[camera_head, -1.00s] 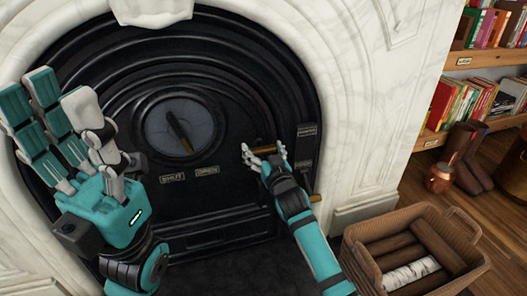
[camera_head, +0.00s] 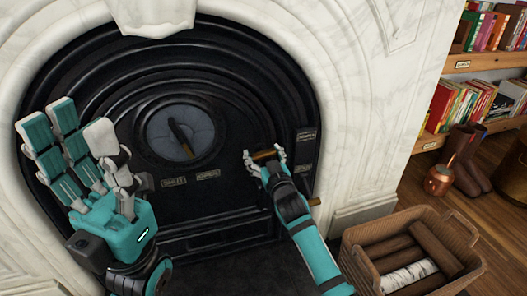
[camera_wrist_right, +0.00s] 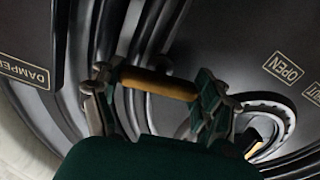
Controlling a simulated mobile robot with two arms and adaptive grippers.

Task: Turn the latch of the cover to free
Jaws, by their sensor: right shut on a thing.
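The cover (camera_head: 225,225) is a black metal fireplace door in a marble surround. Its latch handle (camera_head: 266,155), a short gold-brown bar, lies nearly level on the right side of the cover. My right gripper (camera_head: 264,157) is shut on this bar, with fingers at both ends. The right wrist view shows the bar (camera_wrist_right: 160,85) between my dark green fingers (camera_wrist_right: 158,100). My left gripper (camera_head: 82,145) is open and empty, raised in front of the cover's left side. How the bar joins the cover is hidden.
A round dial (camera_head: 158,132) with a dark pointer sits on the cover, above SHUT (camera_head: 174,182) and OPEN (camera_head: 208,175) plates. A DAMPER plate (camera_wrist_right: 24,72) shows too. A log basket (camera_head: 345,265) stands at lower right; the bookshelf (camera_head: 480,60) is beyond.

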